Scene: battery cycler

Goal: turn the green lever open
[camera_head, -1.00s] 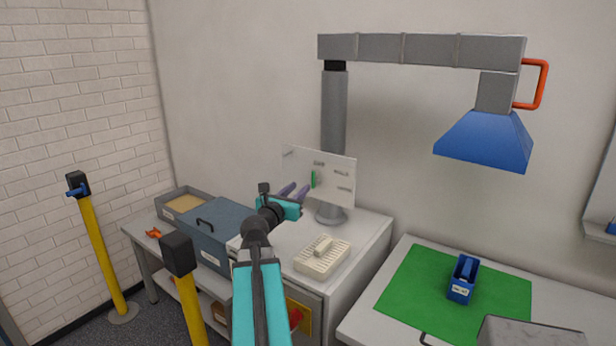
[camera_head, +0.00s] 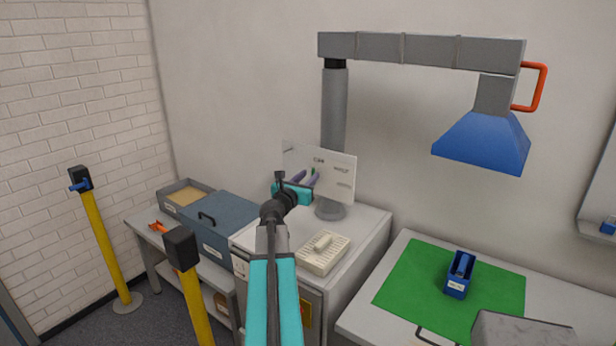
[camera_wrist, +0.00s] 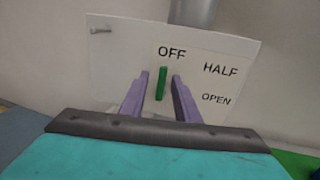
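The green lever (camera_wrist: 161,84) is on a white panel (camera_wrist: 115,60) with the printed words OFF, HALF and OPEN. The lever stands upright, with its top just under OFF; HALF and OPEN are to its right. My gripper (camera_head: 307,175) is in front of the panel with its two purple fingers apart. In the wrist view the lever shows between the fingers, nearer the left one. I cannot tell whether the fingertips reach past it or stop short. In the head view the fingers partly hide the lever (camera_head: 313,170).
The panel stands on a white cabinet (camera_head: 366,232) with a cream slotted block (camera_head: 322,256) in front. A blue-grey box (camera_head: 228,222) is left of it. A grey column (camera_head: 334,115) rises behind, carrying a blue hood (camera_head: 484,142). Yellow posts (camera_head: 106,245) stand at left.

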